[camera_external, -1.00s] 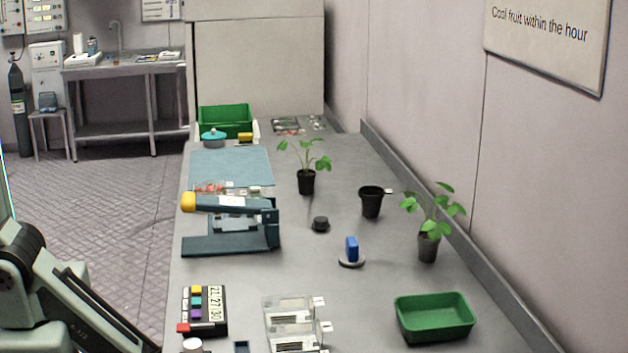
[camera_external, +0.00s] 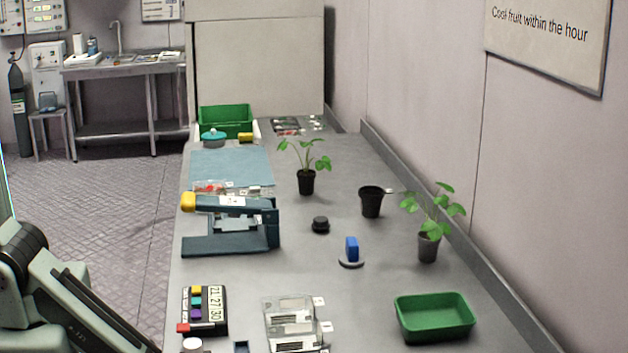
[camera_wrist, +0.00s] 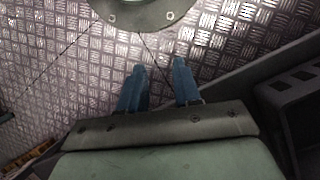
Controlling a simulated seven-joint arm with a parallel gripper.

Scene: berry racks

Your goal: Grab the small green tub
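A small green tub (camera_external: 436,331), rectangular, open-topped and seemingly empty, stands on the grey bench at the front right in the external view. My gripper (camera_wrist: 160,67) shows in the wrist view with its two blue fingers apart and nothing between them. It points at the patterned metal floor, away from the tub. In the external view only part of my arm shows at the lower left; the gripper is out of frame there. The tub is not in the wrist view.
A larger green crate (camera_external: 226,113) stands at the back of the bench. Clear plastic boxes (camera_external: 290,308), a black device with coloured buttons (camera_external: 205,326) and a heat-sealer-like tool (camera_external: 229,244) lie left of the tub. A potted plant (camera_external: 428,248) stands behind it.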

